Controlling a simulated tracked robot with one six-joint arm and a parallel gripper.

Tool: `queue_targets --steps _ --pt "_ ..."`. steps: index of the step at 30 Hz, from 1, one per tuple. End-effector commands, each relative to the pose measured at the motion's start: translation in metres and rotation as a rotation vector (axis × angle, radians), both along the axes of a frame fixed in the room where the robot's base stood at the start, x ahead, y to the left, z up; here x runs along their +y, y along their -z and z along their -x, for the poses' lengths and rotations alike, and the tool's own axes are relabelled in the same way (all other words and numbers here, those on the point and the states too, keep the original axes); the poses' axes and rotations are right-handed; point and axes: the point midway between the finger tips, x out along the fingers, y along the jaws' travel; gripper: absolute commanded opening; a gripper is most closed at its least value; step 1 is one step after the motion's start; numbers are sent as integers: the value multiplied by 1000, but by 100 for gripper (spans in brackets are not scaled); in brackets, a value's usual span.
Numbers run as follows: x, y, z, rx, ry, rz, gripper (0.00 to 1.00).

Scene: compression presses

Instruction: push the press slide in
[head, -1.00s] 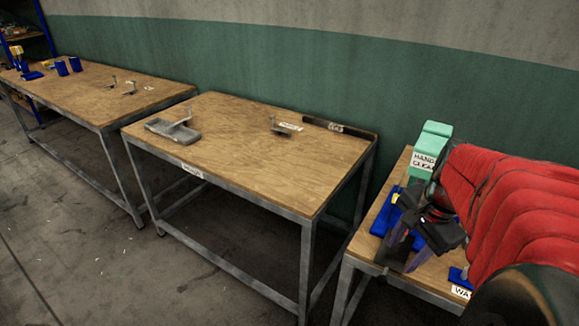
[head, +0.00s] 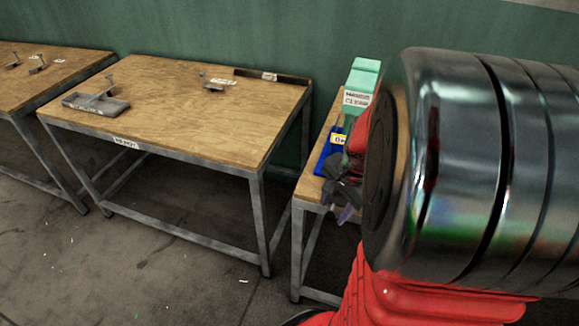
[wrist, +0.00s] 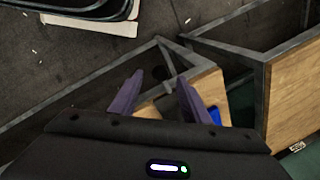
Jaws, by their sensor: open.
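The press stands on the right-hand table in the head view. Its green upper part (head: 361,84) carries a "hands clear" label, and its blue base (head: 323,158) is below. My arm covers much of the press, and I cannot make out the slide clearly. My gripper (head: 347,212) is near that table's front edge, in front of the blue base. In the wrist view my gripper (wrist: 160,92) has its two purple fingers apart with nothing held. Beyond them are a dark block (wrist: 170,106) and a bit of blue (wrist: 215,117) on the table.
The middle table (head: 190,105) holds a grey tray (head: 98,103), a small metal piece (head: 213,87) and a dark strip (head: 271,76). Another table (head: 40,80) is at the far left. A gap separates the middle and right tables. Open floor (head: 150,240) lies in front.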

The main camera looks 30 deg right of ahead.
Motion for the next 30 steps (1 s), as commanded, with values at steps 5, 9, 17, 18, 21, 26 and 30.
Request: queue_targets --steps 5,9,17,18,21,26,30 --pt "0 21 -4 1 0 -2 43" --pt "1 29 -6 0 0 -1 43" --pt "0 32 -6 -1 0 1 43" --pt "0 32 -6 -1 0 1 43" --pt "0 32 -6 -1 0 1 39" --pt "0 32 -6 -1 -1 1 28" --pt "0 32 -6 0 -1 1 18"
